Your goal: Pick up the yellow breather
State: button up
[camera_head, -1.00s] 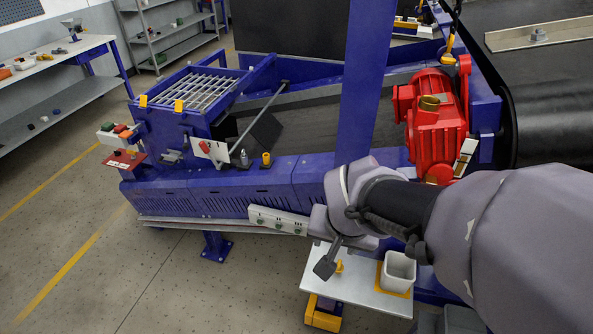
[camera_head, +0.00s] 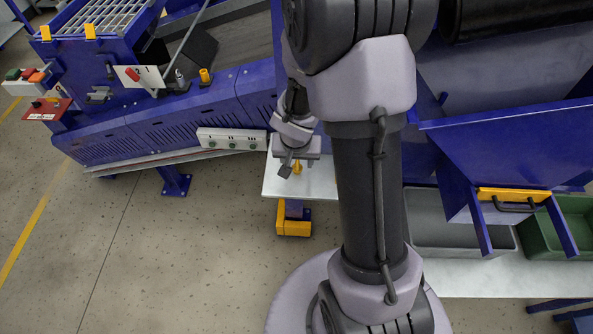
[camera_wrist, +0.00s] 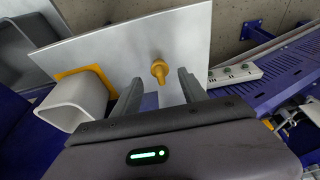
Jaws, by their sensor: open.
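A small yellow breather (camera_wrist: 159,70) with a round head stands on a light grey shelf (camera_wrist: 125,45). In the wrist view it shows between and just beyond my open fingers (camera_wrist: 160,82), with a gap on both sides. In the head view the yellow breather (camera_head: 298,167) shows beside my gripper (camera_head: 292,164), near the left part of the shelf. My gripper is empty, and its fingers are partly hidden in the head view. Another yellow fitting (camera_head: 205,75) stands on the blue machine frame.
A white square cup (camera_wrist: 78,100) stands on a yellow mat (camera_wrist: 98,72) left of my gripper in the wrist view. A white control strip (camera_head: 232,139) runs along the blue machine. Grey (camera_head: 440,247) and green (camera_head: 583,215) bins lie at right.

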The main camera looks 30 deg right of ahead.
aim_at(297, 163)
jog(key=b+x, duration=0.1)
jog(key=x, duration=0.3)
jog(key=shift+f+b, duration=0.1)
jog(key=shift+b, duration=0.2)
jog(key=shift+a, duration=0.1)
grip_shut()
jog(key=shift+r, duration=0.25)
